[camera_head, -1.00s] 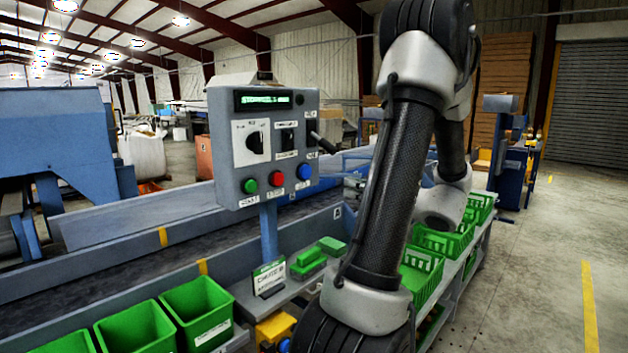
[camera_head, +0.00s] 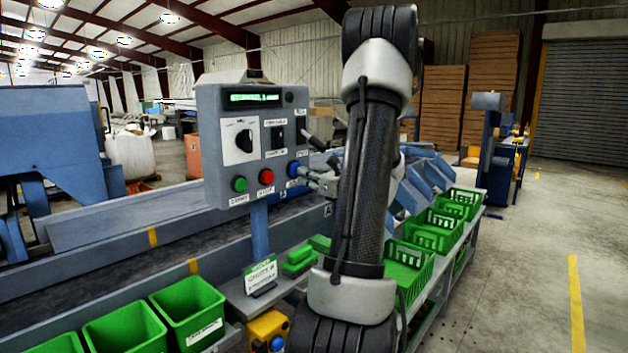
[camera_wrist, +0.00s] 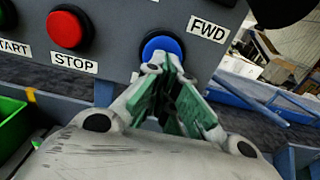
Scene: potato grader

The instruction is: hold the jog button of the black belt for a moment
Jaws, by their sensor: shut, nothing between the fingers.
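A grey control panel (camera_head: 215,165) on a blue post carries a round blue button (camera_head: 293,169) at its lower right. In the wrist view the blue button (camera_wrist: 162,44) sits beside a label reading FWD (camera_wrist: 208,28). My gripper (camera_head: 312,175) is at the panel's lower right, in front of the blue button. In the wrist view my gripper (camera_wrist: 166,64) has its green-padded fingers shut and empty, tips overlapping the button's lower edge. I cannot tell whether they press it. The dark belt (camera_head: 100,250) runs behind the panel.
A green button (camera_head: 240,184) and a red STOP button (camera_head: 266,177) are left of the blue one. A lever (camera_head: 316,142) sticks out above it. Green bins (camera_head: 190,305) stand below, and green crates (camera_head: 410,265) line the shelf at right. The floor at right is clear.

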